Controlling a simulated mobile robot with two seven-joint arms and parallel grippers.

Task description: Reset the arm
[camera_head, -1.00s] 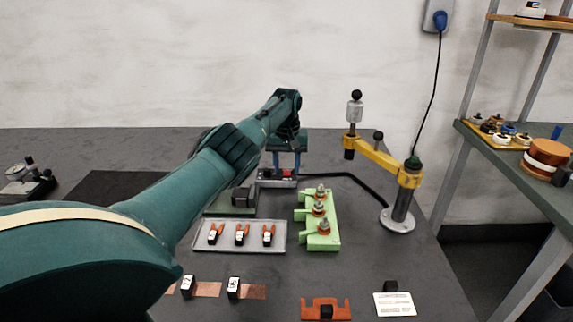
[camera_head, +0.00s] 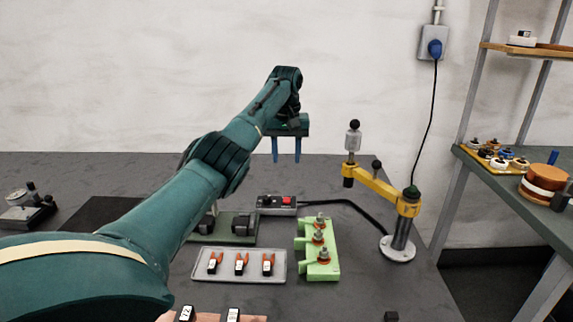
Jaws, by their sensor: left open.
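My left arm comes in from the left and reaches over the dark table. My left gripper (camera_head: 286,158) has two blue fingers pointing down, apart with nothing between them. It hangs in the air above and behind a grey switch box (camera_head: 268,203) with a red button (camera_head: 287,199). A yellow swing arm (camera_head: 378,187) on a grey post (camera_head: 401,235) stands to the right, with black knobs and a silver weight (camera_head: 353,140). The gripper is apart from it. My right gripper is not in view.
A grey tray (camera_head: 240,280) holds several small orange-and-black clips. A green fixture (camera_head: 319,252) with round posts stands right of it. A green plate (camera_head: 237,238) with dark blocks lies behind the tray. A shelf unit (camera_head: 512,180) stands at the right.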

